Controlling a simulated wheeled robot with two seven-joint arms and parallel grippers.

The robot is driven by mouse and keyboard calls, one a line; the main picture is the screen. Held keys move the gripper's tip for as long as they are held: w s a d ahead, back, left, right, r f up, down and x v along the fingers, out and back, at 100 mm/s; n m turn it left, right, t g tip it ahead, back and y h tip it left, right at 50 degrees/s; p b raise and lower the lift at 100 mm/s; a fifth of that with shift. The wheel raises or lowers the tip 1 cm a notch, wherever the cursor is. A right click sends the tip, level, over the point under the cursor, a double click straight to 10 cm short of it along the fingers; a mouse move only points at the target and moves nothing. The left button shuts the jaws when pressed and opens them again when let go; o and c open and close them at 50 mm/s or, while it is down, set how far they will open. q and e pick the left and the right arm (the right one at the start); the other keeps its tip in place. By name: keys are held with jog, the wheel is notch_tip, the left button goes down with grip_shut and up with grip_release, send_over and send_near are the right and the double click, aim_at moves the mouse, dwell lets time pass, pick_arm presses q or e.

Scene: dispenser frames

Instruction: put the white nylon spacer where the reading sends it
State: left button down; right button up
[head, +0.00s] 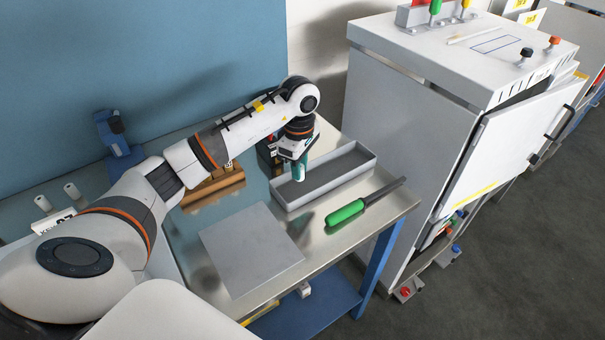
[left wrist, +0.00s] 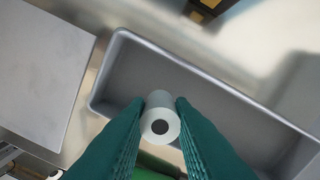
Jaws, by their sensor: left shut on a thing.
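The white nylon spacer (left wrist: 160,118) is a short white cylinder with a dark round bore. My left gripper (left wrist: 158,125) is shut on it, with one green finger on each side. In the left wrist view the spacer shows over the grey tray (left wrist: 108,85). In the head view my left gripper (head: 300,168) points down at the near-left part of the long grey tray (head: 363,153); the spacer cannot be made out there. A white display (head: 52,221) with dark characters is partly hidden by my left arm, and I cannot read it. My right gripper is not in view.
A green-handled tool (head: 346,212) lies right of the tray. A flat grey plate (head: 250,246) lies in front. A brown wooden block (head: 217,187) is left of the gripper. A tall grey cabinet (head: 405,130) stands right of the bench.

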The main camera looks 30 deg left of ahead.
pick_arm(q)
notch_tip(320, 180, down, 4)
jog(key=shift+r+p, duration=0.15)
jog(key=shift+p, duration=0.35)
jog(key=shift+f, duration=0.25)
jog(key=c, duration=1.3)
grip_release()
jog(key=shift+o, duration=0.2)
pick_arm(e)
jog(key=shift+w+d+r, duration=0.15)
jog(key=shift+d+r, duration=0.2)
pick_arm(q)
jog(key=shift+r, duration=0.1)
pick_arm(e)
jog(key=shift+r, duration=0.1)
pick_arm(q)
jog(key=shift+r, duration=0.25)
notch_tip(320, 180, up, 11)
jog(key=b, duration=0.3)
jog(key=shift+f, duration=0.15)
jog(key=shift+r, duration=0.5)
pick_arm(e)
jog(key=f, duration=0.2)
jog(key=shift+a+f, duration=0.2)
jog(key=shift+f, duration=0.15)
